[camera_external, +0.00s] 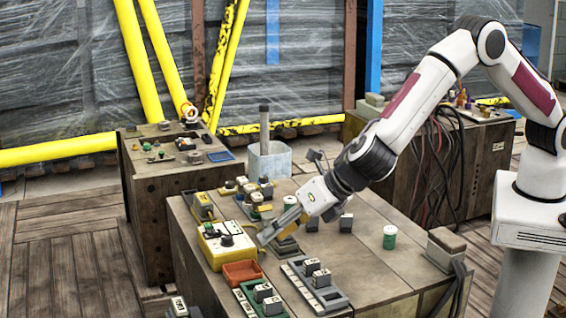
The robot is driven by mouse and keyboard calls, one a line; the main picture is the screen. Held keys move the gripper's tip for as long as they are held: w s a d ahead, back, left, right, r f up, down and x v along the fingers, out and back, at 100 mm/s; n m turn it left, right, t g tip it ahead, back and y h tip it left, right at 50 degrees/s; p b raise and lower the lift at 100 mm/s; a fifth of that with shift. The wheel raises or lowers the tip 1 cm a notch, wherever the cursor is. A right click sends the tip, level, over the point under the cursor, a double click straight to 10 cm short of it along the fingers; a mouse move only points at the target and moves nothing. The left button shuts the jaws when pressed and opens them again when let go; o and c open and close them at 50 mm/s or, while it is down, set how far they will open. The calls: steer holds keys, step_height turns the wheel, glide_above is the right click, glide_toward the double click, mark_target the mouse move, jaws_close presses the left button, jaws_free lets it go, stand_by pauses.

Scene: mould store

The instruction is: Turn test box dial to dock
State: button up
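The yellow test box (213,256) sits near the left edge of the wooden table. Its pale top panel carries small dark controls, and a dark round one (227,240) looks like the dial. The markings and the dial's setting are too small to read. My gripper (264,238) reaches down from the right, its grey fingers tilted and ending just right of the test box. I cannot tell whether the fingers touch anything or how far apart they are.
An orange-red tray (242,273) lies just in front of the test box. A green rack (247,302) and a grey rack (295,280) with blocks stand nearer the front. A green-and-white canister (390,237) stands to the right. The table's right front has free room.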

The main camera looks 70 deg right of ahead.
steer(key=w+d+r+n+t+h, duration=0.1)
steer(key=w+d+r+n+t, duration=0.4)
steer(key=r, duration=0.4)
steer(key=m, duration=0.1)
glide_toward(230, 235)
steer(key=shift+a+r, duration=0.1)
steer(key=shift+a, duration=0.15)
steer(key=shift+w, duration=0.15)
steer(key=shift+x, duration=3.8)
steer(key=shift+d, duration=0.15)
jaws_close()
